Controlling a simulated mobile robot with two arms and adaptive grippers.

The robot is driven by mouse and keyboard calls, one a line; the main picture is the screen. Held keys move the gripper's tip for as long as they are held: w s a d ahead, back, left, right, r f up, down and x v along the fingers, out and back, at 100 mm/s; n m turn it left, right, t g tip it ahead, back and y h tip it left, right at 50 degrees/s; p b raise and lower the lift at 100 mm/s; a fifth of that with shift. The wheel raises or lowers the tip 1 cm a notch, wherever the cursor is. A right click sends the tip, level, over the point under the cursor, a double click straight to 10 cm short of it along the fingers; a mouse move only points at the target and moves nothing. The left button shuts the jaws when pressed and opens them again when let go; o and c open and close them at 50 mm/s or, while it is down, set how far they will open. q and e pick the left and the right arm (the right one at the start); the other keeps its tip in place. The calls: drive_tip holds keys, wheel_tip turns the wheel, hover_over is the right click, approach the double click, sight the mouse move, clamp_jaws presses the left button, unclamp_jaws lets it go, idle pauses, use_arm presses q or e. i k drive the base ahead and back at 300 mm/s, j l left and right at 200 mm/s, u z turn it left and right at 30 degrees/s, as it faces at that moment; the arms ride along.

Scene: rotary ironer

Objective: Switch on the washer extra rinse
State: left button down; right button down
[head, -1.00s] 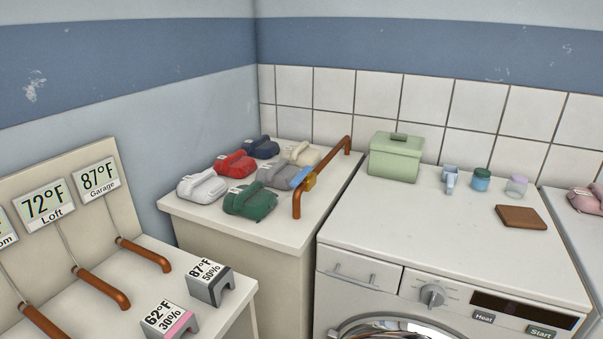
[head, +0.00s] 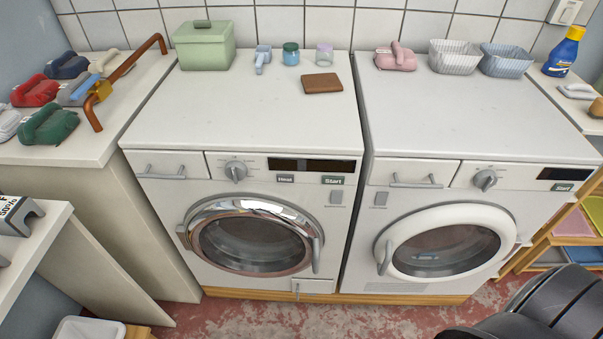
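Two white front-loading machines stand side by side. The left machine (head: 240,115) has a chrome-rimmed door (head: 255,238), a dial (head: 236,171), a dark display, a Heat button (head: 285,179) and a Start button (head: 332,181). The right machine (head: 450,120) has a white-rimmed door (head: 443,243), a dial (head: 485,179) and a Start button (head: 563,187). A small grey piece (head: 336,198) sits below the left panel, and a similar one (head: 380,199) on the right machine. No extra rinse label is legible, and I cannot tell which machine is the washer. Neither gripper shows.
On the left machine stand a green box (head: 203,46), small containers and a brown wallet-like item (head: 322,83). On the right one are a pink item (head: 397,56) and baskets (head: 455,56). A counter with a copper rail (head: 125,66) is at left. Red floor shows in front.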

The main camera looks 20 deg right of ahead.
sight(337, 195)
drive_tip(key=k+l, duration=0.1)
drive_tip(key=l, duration=0.3)
drive_tip(key=k+l, duration=0.1)
drive_tip(key=l, duration=0.25)
drive_tip(key=k+l, duration=0.1)
drive_tip(key=l, duration=0.3)
drive_tip(key=k+l+u, duration=0.1)
drive_tip(key=l, duration=0.3)
